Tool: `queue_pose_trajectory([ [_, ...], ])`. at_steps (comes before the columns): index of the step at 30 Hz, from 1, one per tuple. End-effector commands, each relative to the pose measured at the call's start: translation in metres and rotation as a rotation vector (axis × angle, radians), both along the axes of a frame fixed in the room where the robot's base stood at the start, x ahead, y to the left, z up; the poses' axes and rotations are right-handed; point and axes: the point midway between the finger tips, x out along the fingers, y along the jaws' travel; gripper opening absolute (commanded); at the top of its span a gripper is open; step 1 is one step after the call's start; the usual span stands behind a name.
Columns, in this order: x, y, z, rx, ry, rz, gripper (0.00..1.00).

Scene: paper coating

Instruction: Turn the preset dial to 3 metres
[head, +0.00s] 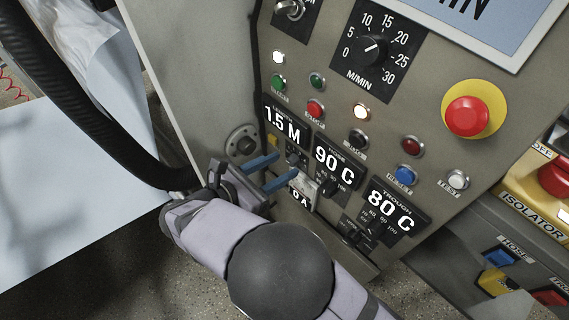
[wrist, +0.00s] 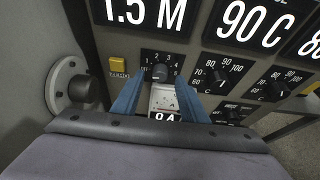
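The preset dial (wrist: 160,72) is a small dark knob with a number scale around it, below the display (wrist: 148,12) reading 1.5 M. In the head view the dial (head: 294,157) is partly behind my gripper. My gripper (wrist: 158,80) has two blue fingers, spread apart, one on each side below the dial, with nothing held between them. In the head view my gripper (head: 287,164) points at the panel close to the dial. I cannot tell whether the fingers touch it, nor exactly where its pointer stands.
A yellow button (wrist: 119,66) sits left of the dial, and a round grey fitting (wrist: 78,88) further left. A white label and small display (wrist: 166,116) lie just below. The 90 C knob (wrist: 217,77) is close on the right. A red emergency button (head: 467,116) is higher up.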

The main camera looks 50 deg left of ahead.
Motion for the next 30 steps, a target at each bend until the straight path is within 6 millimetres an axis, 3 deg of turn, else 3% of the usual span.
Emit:
queue_pose_trajectory([
  [6, 0.018, 0.000, -0.008, -0.001, 0.000, -0.002, 0.40],
  [17, 0.021, 0.000, -0.009, 0.000, 0.000, -0.001, 0.40],
  [22, 0.021, 0.000, -0.009, 0.000, 0.000, -0.001, 0.00],
  [30, 0.021, -0.001, -0.009, 0.012, 0.000, -0.002, 0.00],
])
